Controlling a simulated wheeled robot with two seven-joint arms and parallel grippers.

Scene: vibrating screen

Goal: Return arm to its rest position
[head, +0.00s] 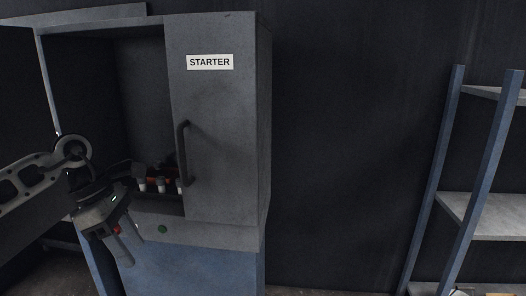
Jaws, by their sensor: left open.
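My left arm (30,180) comes in from the left edge. Its gripper (131,250) hangs down in front of the lower left part of the cabinet marked STARTER (217,140). The gripper is open and nothing shows between its fingers. It hides part of the cabinet's lower front edge. My right gripper is not in view.
The cabinet's left side stands open, with several small white and dark items (160,185) inside. The right door has a dark handle (182,153). A green button (162,229) sits below. A blue-framed shelf (480,215) stands at right; the space between is clear.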

